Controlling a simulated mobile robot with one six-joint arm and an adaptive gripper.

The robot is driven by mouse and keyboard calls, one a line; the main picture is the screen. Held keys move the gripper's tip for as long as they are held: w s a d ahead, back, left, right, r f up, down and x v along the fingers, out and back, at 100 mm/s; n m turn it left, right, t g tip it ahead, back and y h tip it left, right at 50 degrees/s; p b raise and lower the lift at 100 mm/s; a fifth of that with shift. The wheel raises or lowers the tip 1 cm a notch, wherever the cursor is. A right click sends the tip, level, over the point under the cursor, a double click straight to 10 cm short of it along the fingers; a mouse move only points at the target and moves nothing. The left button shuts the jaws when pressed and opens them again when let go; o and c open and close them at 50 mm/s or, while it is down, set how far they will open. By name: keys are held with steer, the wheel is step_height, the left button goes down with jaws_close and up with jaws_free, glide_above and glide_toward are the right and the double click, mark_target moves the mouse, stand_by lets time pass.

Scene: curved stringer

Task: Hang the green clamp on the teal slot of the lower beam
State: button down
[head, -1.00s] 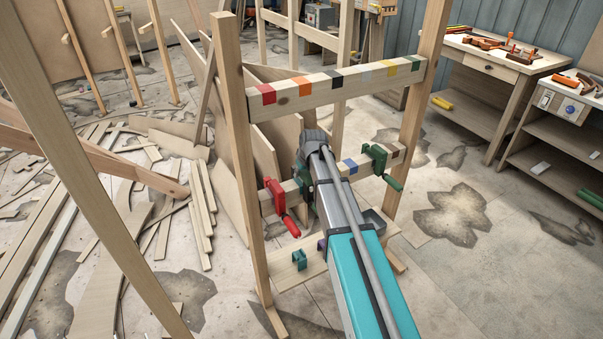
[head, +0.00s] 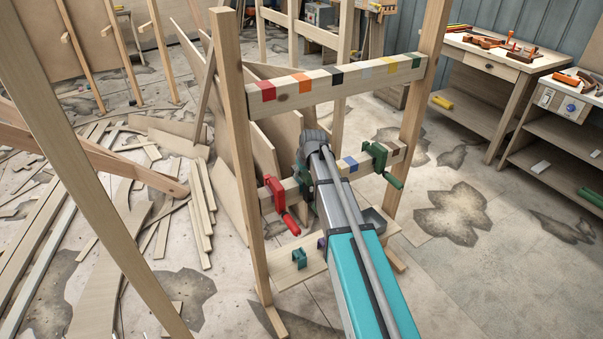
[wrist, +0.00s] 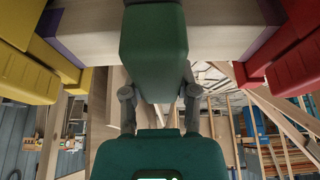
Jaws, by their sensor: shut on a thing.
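My gripper (wrist: 158,97) is shut on a dark green clamp (wrist: 153,45), seen close up in the wrist view. The clamp's upper part lies across the front of a pale wooden beam (wrist: 100,28); I cannot tell whether it touches it. In the head view my arm hides the gripper and the middle of the lower beam (head: 269,200). No teal slot can be made out. Another green clamp (head: 381,164) hangs near the lower beam's right end.
A red clamp (head: 280,205) hangs left of my arm; red also shows close at right in the wrist view (wrist: 285,55), with a yellow clamp (wrist: 28,70) at left. Upright posts (head: 231,120) flank the beams. A small teal clamp (head: 299,258) sits on the low shelf.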

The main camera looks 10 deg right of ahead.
steer(key=shift+c, duration=1.5)
jaws_free()
steer(key=shift+r, duration=0.2)
step_height(320, 180, up, 10)
steer(key=p, duration=0.9)
steer(key=shift+f+p, duration=0.25)
steer(key=shift+p, duration=0.15)
steer(key=s+r+m+g+h+p, duration=0.1)
steer(key=s+m+g+p, duration=0.2)
steer(key=s, duration=2.6)
steer(key=shift+a+r+m+g, duration=0.3)
steer(key=shift+r+g, duration=0.1)
steer(key=shift+g, duration=0.2)
